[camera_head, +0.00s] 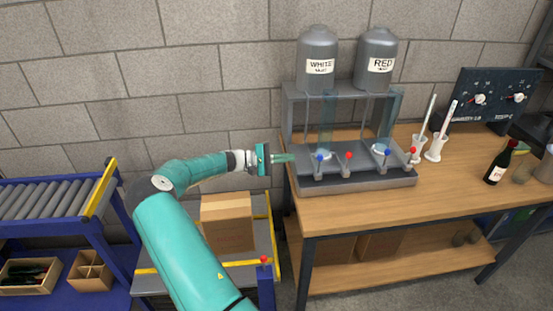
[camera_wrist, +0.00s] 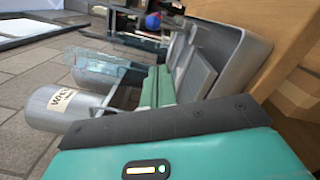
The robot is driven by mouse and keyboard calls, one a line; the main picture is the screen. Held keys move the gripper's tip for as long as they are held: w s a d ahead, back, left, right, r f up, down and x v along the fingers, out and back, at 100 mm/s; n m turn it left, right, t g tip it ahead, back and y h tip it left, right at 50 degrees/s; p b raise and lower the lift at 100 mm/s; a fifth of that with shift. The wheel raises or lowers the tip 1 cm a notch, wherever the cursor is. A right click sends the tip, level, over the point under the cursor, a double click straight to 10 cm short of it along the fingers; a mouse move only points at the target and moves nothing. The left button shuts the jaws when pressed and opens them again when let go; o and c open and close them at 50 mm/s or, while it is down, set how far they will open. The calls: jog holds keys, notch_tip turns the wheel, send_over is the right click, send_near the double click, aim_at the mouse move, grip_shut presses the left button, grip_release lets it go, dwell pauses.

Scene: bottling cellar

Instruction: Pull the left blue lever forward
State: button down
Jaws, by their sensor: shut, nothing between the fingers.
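The dispenser (camera_head: 355,182) stands on the wooden table, with two blue-knobbed and two red-knobbed levers along its front. The left blue lever (camera_head: 320,158) is the leftmost, upright in front of a glass vessel. A blue knob (camera_wrist: 153,21) also shows near the top of the wrist view, beyond the fingertips. The right blue lever (camera_head: 387,152) is between the two red ones. My gripper (camera_head: 292,158) is shut and empty, left of the left blue lever and apart from it, pointing right. Its fingers (camera_wrist: 157,86) lie together in the wrist view.
Grey tanks labelled WHITE (camera_head: 318,62) and RED (camera_head: 377,60) stand above the dispenser. White holders with rods (camera_head: 436,147), a dark bottle (camera_head: 500,162) and a dial panel (camera_head: 497,95) are at right. A cardboard box (camera_head: 227,222) sits below my arm.

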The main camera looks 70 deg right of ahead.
aim_at(319, 164)
jog(key=x, duration=0.3)
jog(key=shift+s+d, duration=0.1)
jog(key=shift+s, duration=0.2)
jog(key=shift+s+a+r, duration=0.1)
jog(key=shift+s+r, duration=0.15)
jog(key=shift+s, duration=0.4)
jog(key=shift+s+a+r, duration=0.15)
jog(key=shift+s+r, duration=0.05)
jog(key=shift+s, duration=0.4)
jog(key=shift+s+a+r, duration=0.1)
jog(key=shift+s+r, duration=0.15)
jog(key=shift+s, duration=0.4)
jog(key=shift+s+a+r+m, duration=0.1)
jog(key=shift+s+a+m, duration=0.15)
jog(key=shift+a+m, duration=0.5)
jog(key=s+a+f+m, duration=0.1)
jog(key=m, duration=0.2)
jog(key=s+a+m, duration=0.1)
jog(key=a+m, duration=0.1)
jog(key=m, duration=0.2)
jog(key=s+a+f+m, duration=0.1)
jog(key=m, duration=0.3)
jog(key=shift+a+f+m+t, duration=0.25)
jog(key=shift+f+t, duration=0.05)
jog(key=shift+w, duration=0.1)
